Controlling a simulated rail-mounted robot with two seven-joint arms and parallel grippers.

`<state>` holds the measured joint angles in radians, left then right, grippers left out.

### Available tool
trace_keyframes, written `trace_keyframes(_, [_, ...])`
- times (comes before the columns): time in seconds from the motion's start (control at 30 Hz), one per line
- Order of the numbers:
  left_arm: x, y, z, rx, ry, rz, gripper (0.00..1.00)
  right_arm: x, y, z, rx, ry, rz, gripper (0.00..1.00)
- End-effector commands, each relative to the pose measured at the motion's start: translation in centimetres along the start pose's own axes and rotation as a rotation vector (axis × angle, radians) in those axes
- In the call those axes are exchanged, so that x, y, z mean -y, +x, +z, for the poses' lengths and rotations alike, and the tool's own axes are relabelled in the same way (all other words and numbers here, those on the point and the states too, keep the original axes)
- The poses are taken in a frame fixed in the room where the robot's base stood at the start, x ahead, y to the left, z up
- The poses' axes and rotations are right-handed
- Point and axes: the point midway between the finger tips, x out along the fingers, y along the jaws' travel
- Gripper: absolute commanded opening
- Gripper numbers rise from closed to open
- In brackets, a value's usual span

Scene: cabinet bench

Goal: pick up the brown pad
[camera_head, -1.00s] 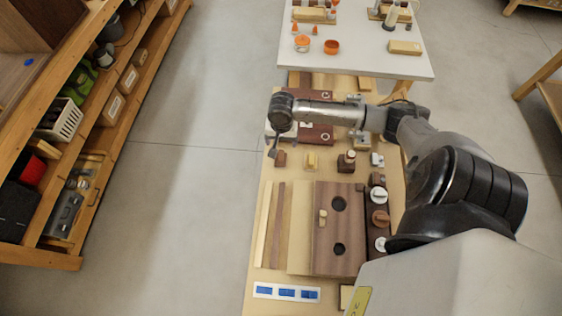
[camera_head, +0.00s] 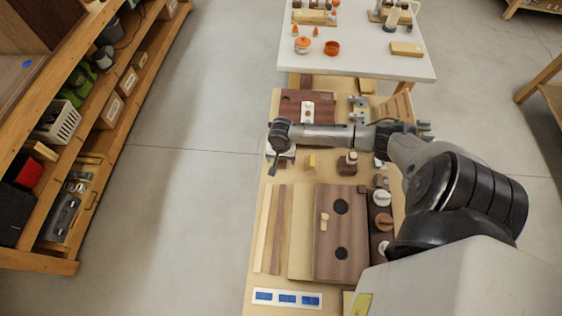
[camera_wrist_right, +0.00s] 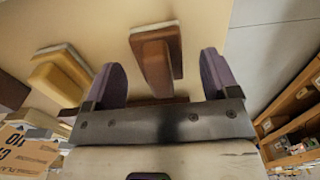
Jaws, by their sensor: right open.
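The brown pad (camera_wrist_right: 157,58) is a brown block with a raised grip bar on a thin pale base. In the right wrist view it lies on the bench top between the two purple fingers of my right gripper (camera_wrist_right: 160,66). The fingers stand apart on either side of it, and whether they touch it cannot be told. In the head view my right gripper (camera_head: 274,163) points down over the bench's left edge and mostly hides the pad. My left gripper is not in view.
A similar yellow pad (camera_wrist_right: 62,76) lies left of the brown one; it also shows in the head view (camera_head: 311,162). A wooden board with dark holes (camera_head: 341,255) and long strips (camera_head: 268,230) lie nearer. A white table (camera_head: 365,65) stands beyond, shelves (camera_head: 75,150) at left.

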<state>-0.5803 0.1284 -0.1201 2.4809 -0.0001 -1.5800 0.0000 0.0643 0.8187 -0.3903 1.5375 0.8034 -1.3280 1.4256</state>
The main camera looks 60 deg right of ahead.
Motion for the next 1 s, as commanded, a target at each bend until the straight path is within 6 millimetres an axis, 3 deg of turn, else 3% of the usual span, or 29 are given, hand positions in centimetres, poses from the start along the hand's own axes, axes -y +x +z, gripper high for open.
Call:
trace_keyframes(0.17, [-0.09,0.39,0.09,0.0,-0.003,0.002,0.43,0.0,1.5,0.0,-0.001,0.0,0.0,0.81])
trace_keyframes(0.47, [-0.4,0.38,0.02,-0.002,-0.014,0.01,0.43,-0.02,1.64,0.01,-0.001,-0.001,0.0,0.8])
trace_keyframes(1.0, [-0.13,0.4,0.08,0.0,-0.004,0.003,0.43,-0.04,1.63,0.0,-0.001,-0.001,0.0,0.28])
